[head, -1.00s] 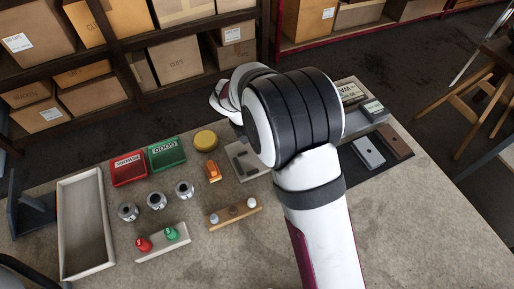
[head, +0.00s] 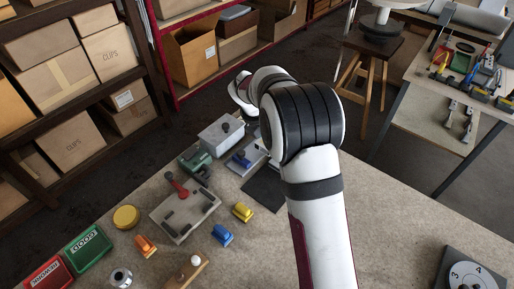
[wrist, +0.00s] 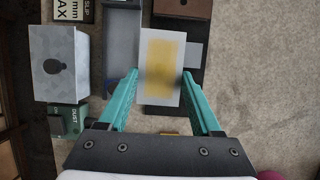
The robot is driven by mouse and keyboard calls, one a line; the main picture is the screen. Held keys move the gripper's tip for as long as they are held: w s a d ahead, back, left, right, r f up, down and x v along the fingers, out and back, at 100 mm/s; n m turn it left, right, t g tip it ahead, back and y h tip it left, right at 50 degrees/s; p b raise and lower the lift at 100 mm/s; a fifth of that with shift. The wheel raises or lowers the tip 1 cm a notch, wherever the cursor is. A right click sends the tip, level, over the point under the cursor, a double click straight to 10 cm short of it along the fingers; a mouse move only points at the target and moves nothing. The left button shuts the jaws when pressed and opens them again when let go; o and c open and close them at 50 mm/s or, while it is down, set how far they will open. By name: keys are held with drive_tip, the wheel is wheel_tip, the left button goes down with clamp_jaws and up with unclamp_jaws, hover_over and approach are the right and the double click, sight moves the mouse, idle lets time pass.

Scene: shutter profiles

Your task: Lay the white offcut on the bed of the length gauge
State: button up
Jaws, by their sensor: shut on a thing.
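In the wrist view my gripper (wrist: 161,74) is shut on the white offcut (wrist: 147,98), a flat white piece with a blurred yellow patch along its middle. The teal fingers press its two long sides. Its height above the surfaces below cannot be told. A grey channel-shaped piece (wrist: 122,50), which may be part of the length gauge, lies just left of the offcut; I cannot tell which part is the bed. In the head view my arm hides the fingers and the offcut.
A grey box with a dark knob (wrist: 58,55) stands left of the channel; it also shows in the head view (head: 222,136). A brown block (wrist: 183,8) lies beyond the offcut. A fixture with a red lever (head: 185,215) stands nearby.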

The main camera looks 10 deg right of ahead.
drive_tip(key=w+d, duration=0.4)
drive_tip(key=d, duration=0.4)
hover_over(256, 150)
wheel_tip(256, 150, down, 7)
drive_tip(key=shift+d, duration=0.1)
drive_tip(key=shift+w+f, duration=0.1)
drive_tip(key=shift+f, duration=1.9)
